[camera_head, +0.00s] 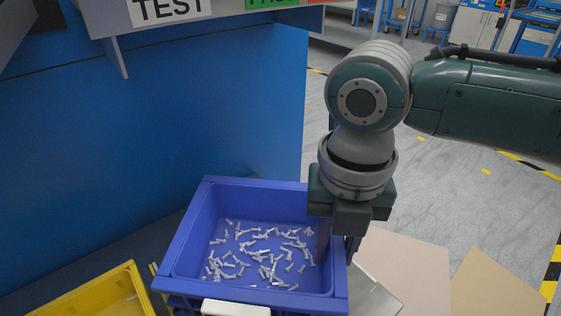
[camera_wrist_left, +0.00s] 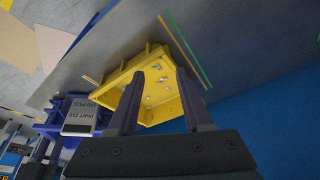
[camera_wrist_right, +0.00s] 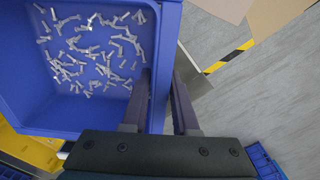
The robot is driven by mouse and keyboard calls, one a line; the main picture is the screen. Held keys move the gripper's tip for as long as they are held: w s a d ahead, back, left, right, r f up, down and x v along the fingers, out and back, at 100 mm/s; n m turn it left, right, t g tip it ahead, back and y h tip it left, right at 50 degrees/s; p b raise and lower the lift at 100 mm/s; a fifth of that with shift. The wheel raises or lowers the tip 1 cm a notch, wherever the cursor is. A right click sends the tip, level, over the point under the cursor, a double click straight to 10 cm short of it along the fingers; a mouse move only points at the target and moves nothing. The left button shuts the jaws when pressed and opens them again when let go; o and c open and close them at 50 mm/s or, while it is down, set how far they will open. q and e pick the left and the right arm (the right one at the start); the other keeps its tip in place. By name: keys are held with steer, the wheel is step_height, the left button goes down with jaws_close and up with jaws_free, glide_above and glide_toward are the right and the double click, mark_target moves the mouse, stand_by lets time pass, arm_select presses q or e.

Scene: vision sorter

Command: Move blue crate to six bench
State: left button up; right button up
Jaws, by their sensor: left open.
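The blue crate (camera_head: 190,230) holds many small white bolt-like parts and sits at the lower middle of the head view, by a blue panel. It fills the upper left of the right wrist view (camera_wrist_right: 90,118). In the left wrist view its labelled end (camera_wrist_left: 48,130) shows at the left. My right gripper (camera_head: 338,245) points down at the crate's right wall, one finger inside and one outside; the narrow gap in the right wrist view (camera_wrist_right: 162,80) suggests it is shut on the rim. My left gripper (camera_wrist_left: 158,75) is open and empty, near a yellow crate. I cannot identify the six bench.
The yellow crate (camera_head: 95,296) stands left of the blue crate and holds small parts. A TEST sign (camera_head: 170,8) hangs on the station above. Flat brown sheets (camera_head: 405,270) lie to the right. Grey floor (camera_head: 440,200) with yellow-black tape is open on the right.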

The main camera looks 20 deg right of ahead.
steer(key=o, duration=0.3)
steer(key=shift+o, duration=0.2)
arm_select(q)
step_height(320, 180, up, 4)
steer(key=p, duration=0.4)
steer(key=shift+d+r, duration=0.1)
steer(key=shift+r, duration=0.05)
arm_select(e)
step_height(320, 180, up, 12)
steer(key=shift+r, duration=0.1)
arm_select(q)
steer(key=shift+w, duration=0.1)
arm_select(e)
steer(key=s+a+f+m+t+y, duration=0.25)
steer(key=s+a+m, duration=0.45)
steer(key=m, duration=0.4)
steer(key=s+d+f+m+t+h, duration=0.1)
steer(key=s+d+m, duration=0.6)
steer(key=m, duration=1.1)
steer(key=d+h, duration=0.1)
steer(key=d, duration=0.2)
steer(key=shift+s+d, duration=0.15)
steer(key=shift+s, duration=0.2)
